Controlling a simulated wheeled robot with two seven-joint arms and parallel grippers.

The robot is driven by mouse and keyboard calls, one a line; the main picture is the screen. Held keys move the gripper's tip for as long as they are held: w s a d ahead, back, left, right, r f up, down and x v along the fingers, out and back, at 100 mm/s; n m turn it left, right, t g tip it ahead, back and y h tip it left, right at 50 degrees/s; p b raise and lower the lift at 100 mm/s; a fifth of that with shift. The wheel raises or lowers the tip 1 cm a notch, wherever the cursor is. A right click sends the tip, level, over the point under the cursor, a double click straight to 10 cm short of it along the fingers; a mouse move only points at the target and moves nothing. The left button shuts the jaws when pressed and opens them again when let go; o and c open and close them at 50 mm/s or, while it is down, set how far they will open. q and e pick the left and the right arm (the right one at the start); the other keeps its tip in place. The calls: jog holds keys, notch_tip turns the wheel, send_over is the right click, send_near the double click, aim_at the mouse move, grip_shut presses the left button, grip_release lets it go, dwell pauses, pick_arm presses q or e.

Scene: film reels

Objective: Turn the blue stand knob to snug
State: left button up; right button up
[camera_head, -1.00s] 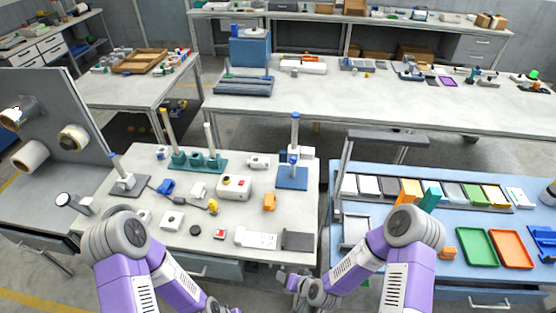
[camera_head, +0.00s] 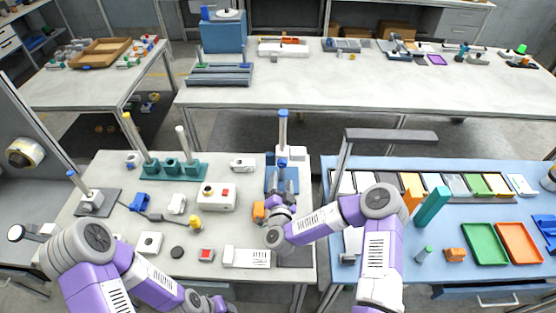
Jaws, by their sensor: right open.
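The blue stand (camera_head: 269,181) is a flat blue base with a white upright post (camera_head: 283,132) capped in blue, at the right part of the middle table. A small blue knob (camera_head: 282,162) sits low on the front of the post. My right gripper (camera_head: 283,182) is open over the blue base, just in front of the knob. Its fingers hide part of the base, and I see nothing held in them. My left gripper (camera_head: 210,304) is low at the front of the table, partly cut off by the bottom edge; its fingers are not clear.
An orange block (camera_head: 258,212) is beside my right wrist. An overhead bar (camera_head: 391,135) stands on the blue table to the right.

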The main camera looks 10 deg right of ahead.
aim_at(282, 165)
pick_arm(q)
jog(key=shift+s, duration=0.4)
pick_arm(e)
jog(key=shift+r+x, duration=0.15)
jog(key=shift+x, duration=1.55)
jog(key=shift+r+x, duration=0.15)
jog(key=shift+x, duration=1.5)
jog(key=shift+d, duration=0.1)
jog(key=c, duration=1)
jog(key=shift+c, duration=0.2)
